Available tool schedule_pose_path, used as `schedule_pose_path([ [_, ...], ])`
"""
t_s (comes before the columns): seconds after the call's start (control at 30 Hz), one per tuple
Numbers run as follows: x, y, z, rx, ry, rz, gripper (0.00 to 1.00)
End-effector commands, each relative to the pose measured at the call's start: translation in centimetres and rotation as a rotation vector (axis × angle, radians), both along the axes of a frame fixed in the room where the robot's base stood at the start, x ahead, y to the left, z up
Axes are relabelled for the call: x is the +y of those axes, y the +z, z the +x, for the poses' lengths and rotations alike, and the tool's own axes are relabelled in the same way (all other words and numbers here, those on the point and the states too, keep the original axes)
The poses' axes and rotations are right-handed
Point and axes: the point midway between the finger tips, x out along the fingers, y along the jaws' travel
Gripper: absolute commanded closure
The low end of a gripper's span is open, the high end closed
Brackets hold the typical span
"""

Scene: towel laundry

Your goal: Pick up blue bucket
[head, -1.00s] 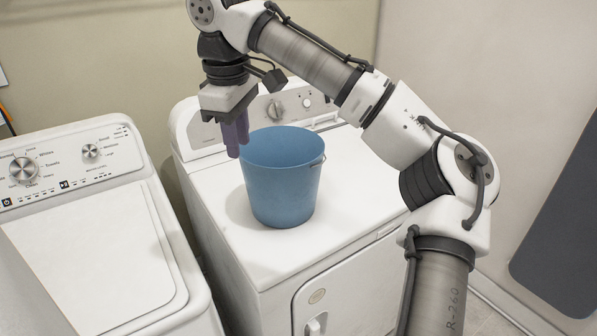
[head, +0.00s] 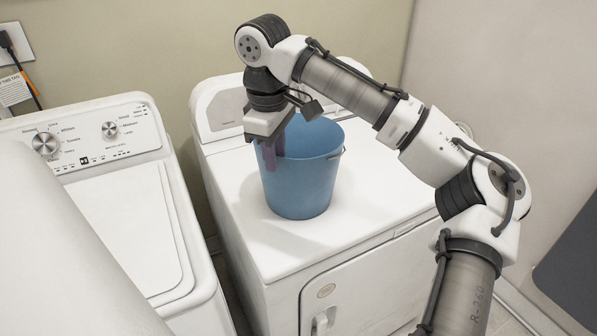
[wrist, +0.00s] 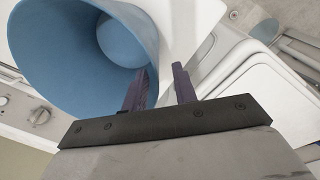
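The blue bucket (head: 305,182) stands upright on top of the white machine on the right. My gripper (head: 274,158) points down at the bucket's left rim, with its purple fingers overlapping the rim. In the wrist view the bucket (wrist: 75,70) fills the upper left, and I look into its open mouth. The fingers of my gripper (wrist: 160,72) are apart there, one over the bucket's side and one outside it. The bucket wall seems to lie between them, but contact cannot be told.
The right white machine (head: 235,210) has clear top space around the bucket. Its raised control panel (head: 222,108) stands behind. A second white machine (head: 120,225) is at the left, with a narrow gap between. Walls close the back and right.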

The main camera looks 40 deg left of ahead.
Motion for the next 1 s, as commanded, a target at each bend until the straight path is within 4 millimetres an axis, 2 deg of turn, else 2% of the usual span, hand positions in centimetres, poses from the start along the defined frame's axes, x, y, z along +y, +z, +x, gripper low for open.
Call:
schedule_pose_path([
  [0.2,0.0,-2.6,1.1,0.001,-0.002,-0.003,0.72],
  [0.33,0.1,-4.3,1.1,0.0,-0.001,-0.002,0.72],
  [0.6,0.2,-4.9,1.1,0.0,-0.001,0.0,0.72],
  [0.63,0.2,-4.9,1.1,0.0,-0.001,0.0,0.73],
  [0.83,0.2,-4.8,1.1,0.0,-0.001,0.0,0.99],
  [1.0,0.2,-4.8,1.1,0.0,-0.001,0.0,1.0],
])
